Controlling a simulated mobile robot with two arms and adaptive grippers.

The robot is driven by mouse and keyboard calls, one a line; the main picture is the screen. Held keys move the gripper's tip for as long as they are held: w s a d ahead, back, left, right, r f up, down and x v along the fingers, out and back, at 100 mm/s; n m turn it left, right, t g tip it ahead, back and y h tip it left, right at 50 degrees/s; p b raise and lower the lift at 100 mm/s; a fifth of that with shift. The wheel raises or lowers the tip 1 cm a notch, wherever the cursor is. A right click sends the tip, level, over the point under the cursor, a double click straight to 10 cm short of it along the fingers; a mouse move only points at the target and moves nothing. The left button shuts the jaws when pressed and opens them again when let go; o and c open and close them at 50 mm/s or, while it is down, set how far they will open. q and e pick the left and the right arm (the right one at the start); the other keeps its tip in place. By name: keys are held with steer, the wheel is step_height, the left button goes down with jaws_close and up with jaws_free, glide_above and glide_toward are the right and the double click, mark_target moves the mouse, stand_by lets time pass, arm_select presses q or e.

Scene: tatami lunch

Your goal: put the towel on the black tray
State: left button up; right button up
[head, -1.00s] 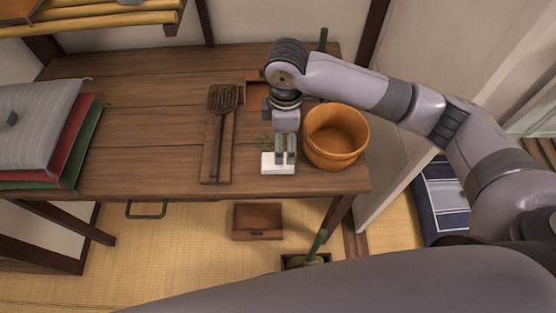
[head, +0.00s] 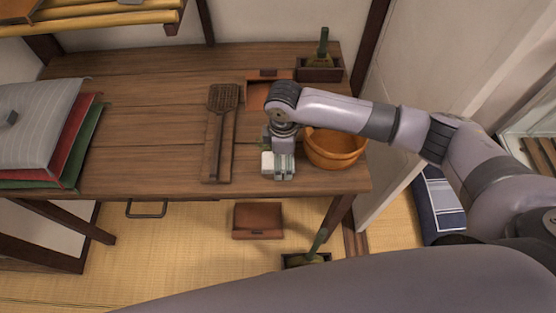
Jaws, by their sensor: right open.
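A small white folded item (head: 267,163), which looks like the towel, lies near the front edge of the wooden table. My right gripper (head: 284,176) is open, pointing down over the item's right part and hiding that part. I cannot tell whether the fingers touch it. I cannot make out a black tray for certain. My left gripper is not in view.
A round wooden tub (head: 336,150) stands close to the right of my gripper. A slotted turner (head: 222,98) lies on a board (head: 211,165) to the left. A dark planter (head: 319,73) stands at the back right. Stacked cushions (head: 40,120) lie far left.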

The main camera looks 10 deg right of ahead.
steer(key=shift+c, duration=0.4)
steer(key=c, duration=1.1)
steer(key=shift+r, duration=0.1)
